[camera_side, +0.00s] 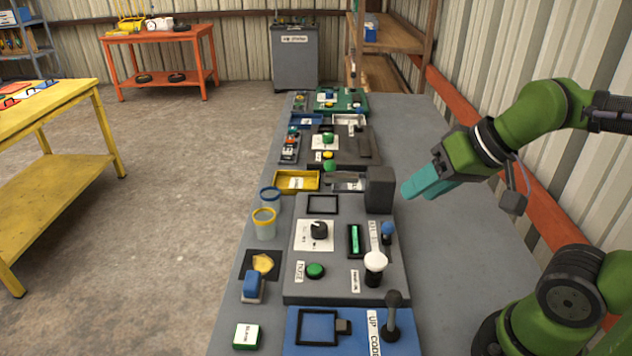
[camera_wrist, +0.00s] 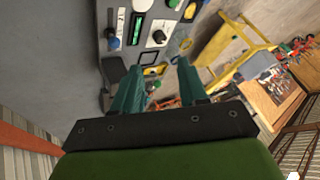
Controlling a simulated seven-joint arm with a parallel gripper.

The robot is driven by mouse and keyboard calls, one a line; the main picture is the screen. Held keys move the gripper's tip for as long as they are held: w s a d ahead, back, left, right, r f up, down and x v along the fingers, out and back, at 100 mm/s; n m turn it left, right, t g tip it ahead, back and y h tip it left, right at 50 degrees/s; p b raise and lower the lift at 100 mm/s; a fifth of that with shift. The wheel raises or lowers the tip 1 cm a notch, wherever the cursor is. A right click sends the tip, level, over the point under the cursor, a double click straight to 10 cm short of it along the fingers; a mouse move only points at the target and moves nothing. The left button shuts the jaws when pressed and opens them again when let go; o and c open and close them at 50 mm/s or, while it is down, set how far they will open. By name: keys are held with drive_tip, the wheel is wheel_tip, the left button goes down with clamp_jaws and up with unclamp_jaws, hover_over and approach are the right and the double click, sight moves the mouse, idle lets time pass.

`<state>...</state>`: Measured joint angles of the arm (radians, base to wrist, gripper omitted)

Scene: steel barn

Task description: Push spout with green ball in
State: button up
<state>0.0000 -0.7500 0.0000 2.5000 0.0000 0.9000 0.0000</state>
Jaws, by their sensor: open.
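A second green ball or knob (camera_side: 328,138) stands on a white plate farther back. A small green spot (camera_wrist: 157,85) shows between my fingers in the wrist view. My gripper (camera_side: 408,191) has teal fingers and hangs in the air right of the dark box (camera_side: 380,188), touching nothing. In the wrist view my gripper (camera_wrist: 160,65) is open and empty.
The grey panel (camera_side: 345,285) carries a dial, a green button, a white-topped knob and a blue-topped lever. A black lever (camera_side: 393,318) rises in front. The yellow tray (camera_side: 297,181) and cups (camera_side: 264,221) line the left edge. The bench's right side (camera_side: 450,250) is clear.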

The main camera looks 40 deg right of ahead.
drive_tip(key=shift+o, duration=1.3)
drive_tip(key=shift+f, duration=0.1)
drive_tip(key=shift+o, duration=0.2)
drive_tip(key=shift+w+d+f+g, duration=0.2)
drive_tip(key=shift+w, duration=0.3)
drive_tip(key=shift+w+d+f+g, duration=0.2)
drive_tip(key=shift+w, duration=0.3)
wheel_tip(320, 180, up, 6)
drive_tip(key=r+m+g, duration=0.1)
drive_tip(key=m+g, duration=0.2)
drive_tip(key=g, duration=0.2)
hover_over(331, 160)
drive_tip(key=s+d, duration=0.2)
drive_tip(key=d, duration=0.1)
drive_tip(key=x, duration=1.7)
clamp_jaws()
